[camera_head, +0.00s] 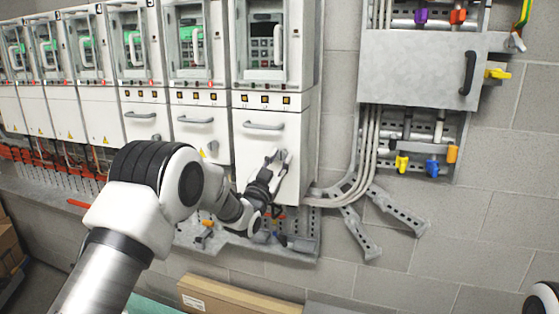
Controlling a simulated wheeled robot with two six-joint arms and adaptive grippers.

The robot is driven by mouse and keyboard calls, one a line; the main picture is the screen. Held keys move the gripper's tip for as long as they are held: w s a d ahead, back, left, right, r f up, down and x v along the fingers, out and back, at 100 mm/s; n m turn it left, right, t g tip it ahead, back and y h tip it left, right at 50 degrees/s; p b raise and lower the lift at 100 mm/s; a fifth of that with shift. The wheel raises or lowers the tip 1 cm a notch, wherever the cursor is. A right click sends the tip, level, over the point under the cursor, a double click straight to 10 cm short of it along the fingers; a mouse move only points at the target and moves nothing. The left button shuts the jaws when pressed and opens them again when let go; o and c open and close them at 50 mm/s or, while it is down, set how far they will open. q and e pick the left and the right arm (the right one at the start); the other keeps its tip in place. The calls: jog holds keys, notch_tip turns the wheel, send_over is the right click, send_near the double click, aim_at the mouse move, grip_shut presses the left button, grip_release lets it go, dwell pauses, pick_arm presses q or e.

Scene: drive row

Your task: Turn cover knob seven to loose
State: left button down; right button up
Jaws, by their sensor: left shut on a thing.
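My left gripper (272,168) reaches up to the lower white cover (238,150) of the rightmost drive cabinet. It is shut on a small grey knob (283,155) on the right part of that cover, below the horizontal grey handle (263,125). The fingers hide part of the knob, and I cannot read any number or loose mark by it. My right gripper does not show; only a white and black part of my right arm is at the lower right corner.
More drive cabinets (88,60) run off to the left. A grey box (418,68) with a black handle hangs on the wall to the right. Cable conduits and perforated brackets (362,235) stand right of the cabinet. A cardboard box (235,297) lies below.

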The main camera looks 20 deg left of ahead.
pick_arm(q)
jog(key=shift+d+f+n+y+b, duration=0.1)
jog(key=shift+f+n+y+b, duration=0.1)
jog(key=shift+n+y+b, duration=0.65)
jog(key=n+y+b, duration=0.1)
jog(key=n+b, duration=0.1)
jog(key=n, duration=0.1)
jog(key=n+y+b, duration=0.1)
jog(key=n+b, duration=0.2)
jog(key=shift+d+n+y, duration=0.15)
jog(key=shift+n+y, duration=0.1)
jog(key=shift+y, duration=0.1)
jog(key=n+y+b, duration=0.1)
jog(key=n+b, duration=0.1)
jog(key=shift+r+n+y, duration=0.1)
jog(key=shift+n+y, duration=0.2)
jog(key=shift+d+n+g+y+b, duration=0.1)
jog(key=shift+n+g+y+b, duration=0.4)
jog(key=shift+n, duration=0.7)
jog(key=n, duration=0.1)
jog(key=n+y+b, duration=0.1)
jog(key=n, duration=0.1)
jog(key=shift+r+n+g, duration=0.2)
jog(key=shift+n+g, duration=0.1)
jog(key=shift+d+r+n+g+y+b, duration=0.1)
jog(key=shift+n+g+y+b, duration=0.25)
jog(key=shift+n, duration=0.8)
jog(key=shift+r+n+g+y+b, duration=0.1)
jog(key=shift+n+g+y, duration=0.3)
jog(key=shift+n, duration=0.75)
